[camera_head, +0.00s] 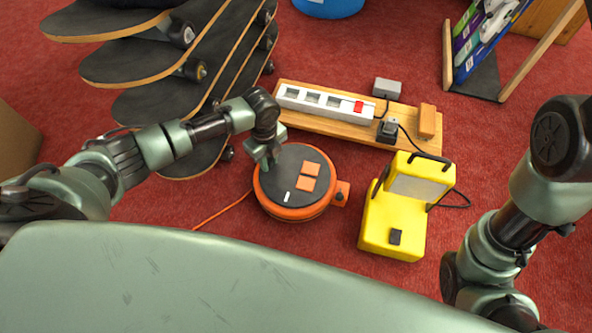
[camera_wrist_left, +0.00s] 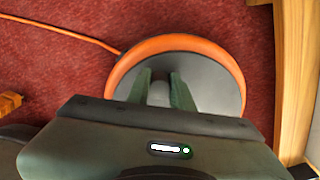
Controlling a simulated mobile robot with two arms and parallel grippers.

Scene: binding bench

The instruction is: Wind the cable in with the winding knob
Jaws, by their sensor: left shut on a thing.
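The cable reel (camera_head: 318,213) is a round orange drum with a dark grey top, lying flat on the red carpet. Two orange squares and a white mark show on its top. The orange cable (camera_head: 225,211) runs out from its left side towards the lower left. The cable also shows in the left wrist view (camera_wrist_left: 70,33). My left gripper (camera_head: 266,160) is over the reel's upper left edge. In the left wrist view its fingers (camera_wrist_left: 160,90) are shut on the grey winding knob (camera_wrist_left: 158,94), which they partly hide. My right gripper is out of view.
A wooden board with a white power strip (camera_head: 315,103) lies behind the reel. A yellow work lamp (camera_head: 395,220) stands to its right. Stacked skateboards (camera_head: 190,70) are at the left, close to my left arm. A blue tub (camera_head: 328,6) is at the back.

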